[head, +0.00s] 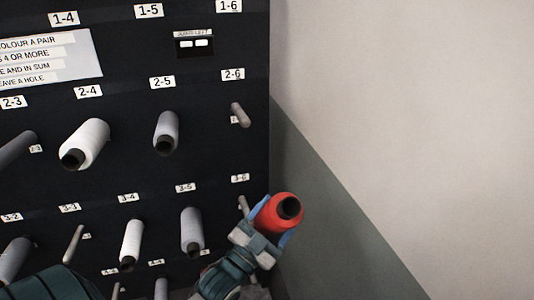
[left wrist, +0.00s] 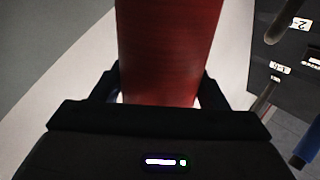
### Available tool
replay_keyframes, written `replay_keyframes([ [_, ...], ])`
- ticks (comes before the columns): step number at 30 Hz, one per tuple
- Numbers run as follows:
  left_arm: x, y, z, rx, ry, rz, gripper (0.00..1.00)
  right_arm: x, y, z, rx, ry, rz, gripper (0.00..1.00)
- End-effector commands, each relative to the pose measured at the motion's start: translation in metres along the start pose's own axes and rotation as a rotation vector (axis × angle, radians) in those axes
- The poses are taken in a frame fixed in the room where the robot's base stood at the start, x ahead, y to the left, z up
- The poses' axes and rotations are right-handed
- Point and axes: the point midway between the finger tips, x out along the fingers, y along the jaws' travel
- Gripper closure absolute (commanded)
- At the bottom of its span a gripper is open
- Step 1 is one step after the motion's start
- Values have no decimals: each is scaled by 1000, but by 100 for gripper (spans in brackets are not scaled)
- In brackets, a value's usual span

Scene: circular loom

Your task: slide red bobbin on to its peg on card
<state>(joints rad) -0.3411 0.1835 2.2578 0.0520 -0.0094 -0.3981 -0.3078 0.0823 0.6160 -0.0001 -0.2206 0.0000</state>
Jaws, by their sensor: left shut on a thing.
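The red bobbin (head: 268,220) is held in my left gripper (head: 271,222), its dark hollow end towards the head camera. The gripper is shut around its sides. In the left wrist view the red bobbin (left wrist: 168,55) stands between the two fingers. A bare peg (head: 243,205) under label 3-6 is just left of the bobbin, partly hidden; the bobbin appears apart from it. Another bare peg (head: 240,114) is under label 2-6. The card (head: 50,62) at upper left has its text partly cut off. My right gripper is out of view.
The black panel (head: 215,130) carries rows of labelled pegs. White (head: 88,140) and grey (head: 167,130) bobbins fill several pegs; another peg (head: 73,244) under 3-3 is bare. The plain wall (head: 420,120) right of the panel is clear.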

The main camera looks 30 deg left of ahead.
Motion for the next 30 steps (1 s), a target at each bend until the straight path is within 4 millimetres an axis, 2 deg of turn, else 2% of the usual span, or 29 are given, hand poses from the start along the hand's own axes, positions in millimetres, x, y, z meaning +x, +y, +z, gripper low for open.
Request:
replay_keyframes([
  [5, 2, -3, -4, 20, 17, 1, 87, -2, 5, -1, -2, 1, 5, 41],
  [13, 7, -14, -13, 93, 66, 4, 87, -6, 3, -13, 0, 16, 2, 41],
  [20, 21, -40, -41, 275, 201, 17, 87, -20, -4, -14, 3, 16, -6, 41],
  [30, 42, -85, -104, 579, 457, 41, 87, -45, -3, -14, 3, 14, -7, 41],
])
